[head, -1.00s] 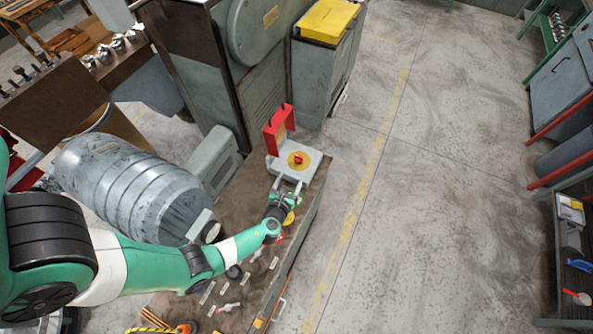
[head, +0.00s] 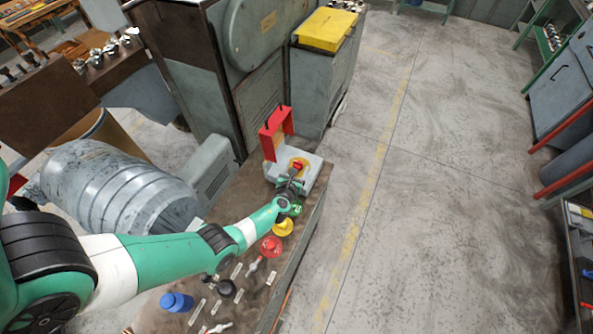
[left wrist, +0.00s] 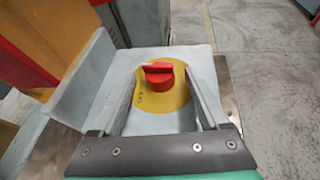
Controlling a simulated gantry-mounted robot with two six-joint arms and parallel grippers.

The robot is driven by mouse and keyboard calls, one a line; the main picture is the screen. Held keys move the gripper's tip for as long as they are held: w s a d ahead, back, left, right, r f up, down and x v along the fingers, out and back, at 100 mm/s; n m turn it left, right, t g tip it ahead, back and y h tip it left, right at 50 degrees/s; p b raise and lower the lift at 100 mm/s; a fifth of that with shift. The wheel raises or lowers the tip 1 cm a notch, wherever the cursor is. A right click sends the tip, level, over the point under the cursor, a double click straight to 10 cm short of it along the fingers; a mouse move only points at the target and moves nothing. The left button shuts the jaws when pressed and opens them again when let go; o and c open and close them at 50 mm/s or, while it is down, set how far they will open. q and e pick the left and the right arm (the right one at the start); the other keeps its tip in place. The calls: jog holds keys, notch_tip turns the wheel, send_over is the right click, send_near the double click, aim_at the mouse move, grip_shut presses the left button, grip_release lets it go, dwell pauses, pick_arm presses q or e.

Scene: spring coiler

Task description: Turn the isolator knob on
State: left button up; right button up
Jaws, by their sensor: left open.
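The isolator is a pale grey box (head: 313,168) on the bench, with a raised red cover (head: 275,135) at its back left. Its red knob (left wrist: 159,76) sits on a round yellow plate (left wrist: 165,100), and the knob's bar lies crosswise in the left wrist view. In the head view the knob (head: 296,167) is partly behind my gripper. My left gripper (head: 292,176) is open and empty. In the left wrist view its two fingers (left wrist: 164,84) stand on either side of the knob, apart from it. My right gripper does not show.
Behind the isolator stands a grey cabinet with a yellow top (head: 325,28). A yellow button (head: 283,228), a red one (head: 271,246), a black knob (head: 226,288) and blue parts (head: 176,302) are on the bench (head: 250,200).

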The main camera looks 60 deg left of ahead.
pick_arm(q)
grip_shut()
jog(key=shift+s+m+t+h, duration=0.15)
jog(key=shift+m+t+h, duration=0.15)
jog(key=shift+m+h, duration=0.1)
jog(key=shift+s+a+f+m+t+h+b, duration=0.1)
jog(key=shift+a+m+t+h+b, duration=0.05)
jog(key=shift+m+t+h, duration=0.25)
jog(key=shift+s+a+f+m+t+h+b, duration=0.1)
jog(key=shift+m+t+h+b, duration=0.15)
jog(key=shift+m, duration=0.25)
jog(key=m+t+h, duration=0.1)
jog(key=m+h+b, duration=0.1)
jog(key=h, duration=0.1)
jog(key=shift+s+a+m+t, duration=0.15)
jog(key=shift+a+m+t, duration=0.1)
jog(key=shift+m+t, duration=0.15)
jog(key=shift+a+m+t+h+b, duration=0.15)
jog(key=shift+m+t+h+b, duration=0.1)
jog(key=shift+m+h+b, duration=0.75)
jog(key=shift+r, duration=0.1)
